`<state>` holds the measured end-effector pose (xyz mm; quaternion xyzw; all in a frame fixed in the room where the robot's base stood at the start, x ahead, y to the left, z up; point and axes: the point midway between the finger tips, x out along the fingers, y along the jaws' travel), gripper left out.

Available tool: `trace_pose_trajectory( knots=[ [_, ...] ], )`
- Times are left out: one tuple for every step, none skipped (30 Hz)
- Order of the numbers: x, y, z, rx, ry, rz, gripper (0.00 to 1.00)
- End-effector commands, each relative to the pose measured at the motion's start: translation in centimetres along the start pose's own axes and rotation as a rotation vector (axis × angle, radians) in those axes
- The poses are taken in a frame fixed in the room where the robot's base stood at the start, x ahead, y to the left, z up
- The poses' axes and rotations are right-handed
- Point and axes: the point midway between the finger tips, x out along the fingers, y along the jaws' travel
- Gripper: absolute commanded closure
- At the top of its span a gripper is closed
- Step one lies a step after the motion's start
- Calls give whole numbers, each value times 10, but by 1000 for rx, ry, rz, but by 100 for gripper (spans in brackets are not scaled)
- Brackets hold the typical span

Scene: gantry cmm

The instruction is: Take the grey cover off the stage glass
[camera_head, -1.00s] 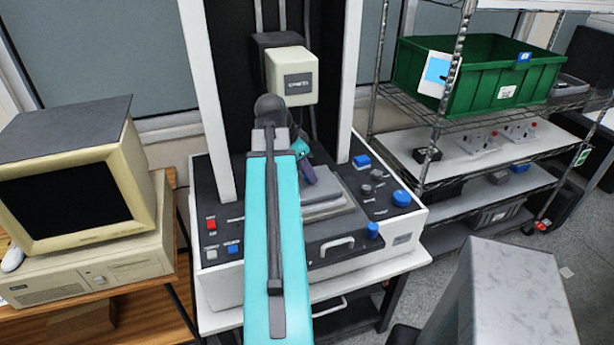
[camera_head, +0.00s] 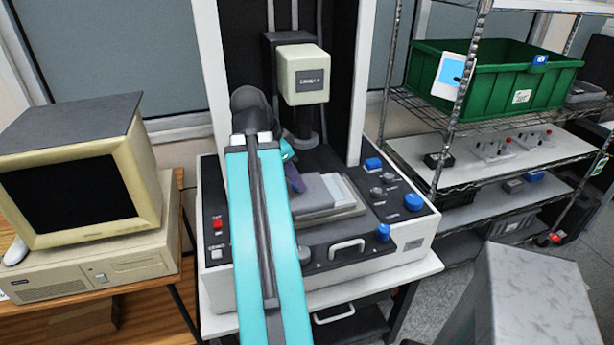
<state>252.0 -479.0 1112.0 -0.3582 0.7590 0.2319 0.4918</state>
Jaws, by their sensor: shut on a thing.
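The grey cover (camera_head: 313,192) is a flat plate on the stage of the measuring machine. It sits toward the left of the stage, and a pale strip of the stage glass (camera_head: 342,190) shows along its right side. My gripper (camera_head: 299,188), with a purple finger showing, is at the cover's left edge and shut on it. My teal arm hides the left part of the cover and most of the gripper. I cannot tell whether the cover is lifted or still touching the glass.
The cream probe head (camera_head: 303,75) hangs above the back of the stage between white columns. Blue knobs (camera_head: 413,202) stand at the right of the console, and a handle (camera_head: 347,247) is at the front. A computer monitor (camera_head: 75,185) stands left, a wire shelf right.

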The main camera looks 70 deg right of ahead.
Motion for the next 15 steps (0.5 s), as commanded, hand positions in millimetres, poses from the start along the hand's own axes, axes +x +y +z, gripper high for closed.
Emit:
trace_pose_trajectory(
  knots=[
    [0, 6, 12, -1, 1, -3, 100],
    [-1, 5, 13, 0, 1, -3, 100],
    [-3, 6, 15, 1, 1, -2, 100],
    [-4, 7, 17, 1, 1, -2, 100],
    [-5, 8, 19, 1, 1, -2, 100],
    [-7, 9, 21, 1, 1, -2, 100],
    [-8, 10, 23, 1, 1, -1, 100],
    [-9, 12, 25, 1, 1, -1, 100],
    [-11, 13, 27, 1, 2, -2, 100],
    [-12, 14, 29, 1, 1, -2, 100],
    [-13, 15, 31, 1, 1, -1, 100],
    [-16, 16, 34, 0, 1, -2, 100],
    [-17, 18, 37, 0, 1, -2, 100],
    [-19, 18, 39, 0, 1, -3, 100],
    [-21, 20, 41, -1, 1, -2, 100]
  ],
)
